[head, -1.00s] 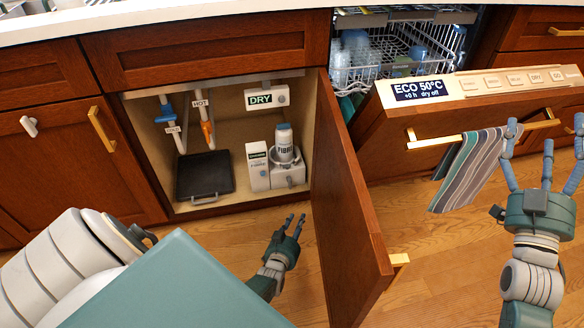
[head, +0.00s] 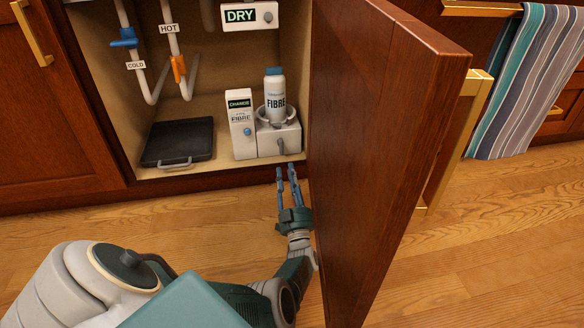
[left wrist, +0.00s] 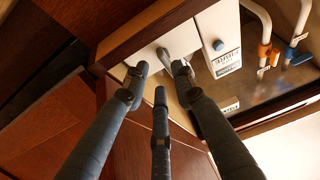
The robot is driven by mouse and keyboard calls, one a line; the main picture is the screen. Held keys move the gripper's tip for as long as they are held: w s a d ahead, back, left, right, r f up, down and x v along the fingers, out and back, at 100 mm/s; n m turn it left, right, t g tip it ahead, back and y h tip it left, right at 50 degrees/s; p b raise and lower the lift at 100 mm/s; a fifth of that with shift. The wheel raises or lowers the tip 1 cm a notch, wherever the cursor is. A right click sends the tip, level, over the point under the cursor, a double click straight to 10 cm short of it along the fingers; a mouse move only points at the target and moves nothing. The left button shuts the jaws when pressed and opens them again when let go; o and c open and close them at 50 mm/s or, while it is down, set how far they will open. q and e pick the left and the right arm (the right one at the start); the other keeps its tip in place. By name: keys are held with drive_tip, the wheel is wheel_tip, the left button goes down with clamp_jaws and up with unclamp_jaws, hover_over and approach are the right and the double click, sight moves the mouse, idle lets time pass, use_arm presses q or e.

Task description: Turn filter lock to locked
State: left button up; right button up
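A white filter housing (head: 268,142) stands inside the open cabinet, with a bottle labelled FIBRE (head: 275,97) in its round top. A small grey lever (head: 281,146) on the housing's front looks like the filter lock. It appears to hang downward, but I cannot read any lock marking. My left gripper (head: 286,172) is just in front of and below the housing, fingers spread and empty. In the left wrist view the lever (left wrist: 164,56) shows just beyond the fingertips, with a visible gap. My right gripper is out of view.
The open cabinet door (head: 370,150) stands close to the right of my left arm. A white box with a blue knob (head: 241,125) is beside the housing. A black tray (head: 178,142), pipes with blue (head: 124,38) and orange (head: 178,68) valves, and a DRY unit (head: 250,16) are inside.

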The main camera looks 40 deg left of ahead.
sight(281, 144)
use_arm(q)
drive_tip(key=b+x, duration=0.2)
drive_tip(key=x, duration=0.5)
drive_tip(key=shift+a+r, duration=0.15)
drive_tip(key=shift+w, duration=0.1)
clamp_jaws()
